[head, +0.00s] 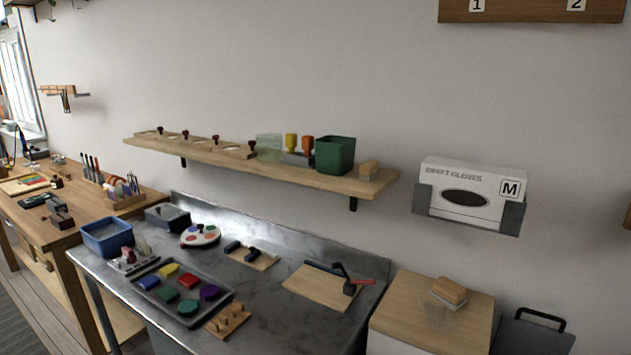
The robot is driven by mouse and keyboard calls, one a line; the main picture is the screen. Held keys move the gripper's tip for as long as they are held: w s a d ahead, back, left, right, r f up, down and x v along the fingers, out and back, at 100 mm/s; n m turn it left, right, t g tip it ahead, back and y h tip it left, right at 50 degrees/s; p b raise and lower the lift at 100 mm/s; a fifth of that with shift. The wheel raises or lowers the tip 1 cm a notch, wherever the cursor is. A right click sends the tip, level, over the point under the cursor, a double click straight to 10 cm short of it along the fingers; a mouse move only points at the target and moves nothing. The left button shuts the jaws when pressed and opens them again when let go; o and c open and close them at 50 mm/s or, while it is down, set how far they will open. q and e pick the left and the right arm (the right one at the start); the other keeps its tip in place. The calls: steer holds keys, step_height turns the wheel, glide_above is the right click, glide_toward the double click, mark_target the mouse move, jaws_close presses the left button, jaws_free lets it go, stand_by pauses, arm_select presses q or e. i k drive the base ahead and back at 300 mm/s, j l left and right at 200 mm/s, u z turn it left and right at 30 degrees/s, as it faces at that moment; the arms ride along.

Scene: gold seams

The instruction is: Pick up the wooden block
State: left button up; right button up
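A small wooden block (450,290) with a pale lower layer lies on top of the wooden cabinet (410,315) at the lower right. I cannot tell which of these the task means.
A metal table (270,316) holds a paint tray (182,290), a pegged wooden piece (228,319) and a board (310,287) with a dark, red-handled tool. The wall shelf (230,160) carries a green bin (335,154). A glove box (466,192) hangs above the cabinet, whose top is mostly clear.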

mark_target(444, 290)
steer(key=i+l+z, duration=0.2)
steer(key=l, duration=0.15)
steer(key=l+z, duration=0.2)
steer(key=l, duration=0.2)
steer(key=i+l+z, duration=0.2)
steer(key=l, duration=0.15)
steer(key=i+l+z, duration=0.2)
steer(key=k+l, duration=0.1)
